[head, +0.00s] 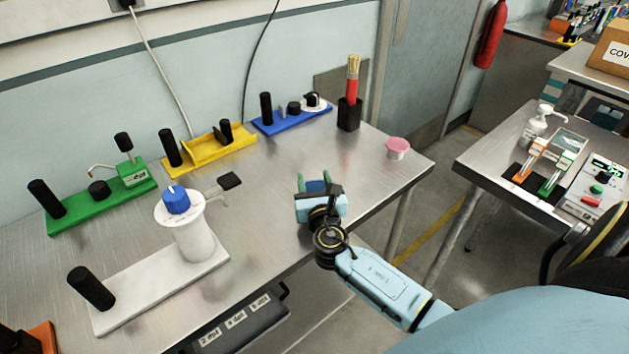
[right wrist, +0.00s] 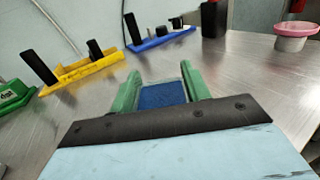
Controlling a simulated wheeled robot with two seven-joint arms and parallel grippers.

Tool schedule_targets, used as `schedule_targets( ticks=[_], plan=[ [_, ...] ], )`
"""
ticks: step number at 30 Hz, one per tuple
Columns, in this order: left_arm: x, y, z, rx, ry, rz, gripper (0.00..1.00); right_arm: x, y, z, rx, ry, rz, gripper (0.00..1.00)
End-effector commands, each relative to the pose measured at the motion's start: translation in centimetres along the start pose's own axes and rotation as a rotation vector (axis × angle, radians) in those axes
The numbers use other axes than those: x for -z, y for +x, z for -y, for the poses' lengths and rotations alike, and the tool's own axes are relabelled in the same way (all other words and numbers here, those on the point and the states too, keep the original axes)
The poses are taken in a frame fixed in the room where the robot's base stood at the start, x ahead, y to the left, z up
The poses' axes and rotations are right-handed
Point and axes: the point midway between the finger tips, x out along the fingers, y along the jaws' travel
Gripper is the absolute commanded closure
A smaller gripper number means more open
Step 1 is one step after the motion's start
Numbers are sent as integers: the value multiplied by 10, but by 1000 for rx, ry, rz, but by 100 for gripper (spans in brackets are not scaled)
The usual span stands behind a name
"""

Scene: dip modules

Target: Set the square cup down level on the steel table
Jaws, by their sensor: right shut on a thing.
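My right gripper (head: 316,184) is over the front part of the steel table (head: 270,205). Its green fingers are shut on a small square thing with a blue face, which I take for the square cup (right wrist: 162,95). In the right wrist view the cup sits between the two fingers (right wrist: 160,88), its blue face toward the camera. In the head view only a little blue of the cup (head: 315,186) shows; the gripper body hides the rest. I cannot tell whether its base touches the table. My left gripper is not in view.
Along the back stand a green module (head: 105,203), a yellow module (head: 210,152), a blue module (head: 292,121) and a black holder (head: 349,116) with a brush. A pink-lidded tub (head: 397,148) is near the right corner. A white stand (head: 150,287) is at left. Bare steel surrounds my gripper.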

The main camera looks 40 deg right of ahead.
Motion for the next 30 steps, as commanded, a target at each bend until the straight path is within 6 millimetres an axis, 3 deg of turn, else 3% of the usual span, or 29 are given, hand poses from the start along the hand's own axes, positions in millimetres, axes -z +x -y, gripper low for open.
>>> schedule_targets(
  ticks=[13,14,19,30],
  plan=[
    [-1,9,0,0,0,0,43,10,0,0,0,0,0,75],
    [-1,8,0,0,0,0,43,9,0,0,0,0,0,49],
    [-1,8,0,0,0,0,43,9,0,0,0,0,0,28],
    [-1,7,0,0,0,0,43,9,-7,0,-1,0,-1,28]
  ],
)
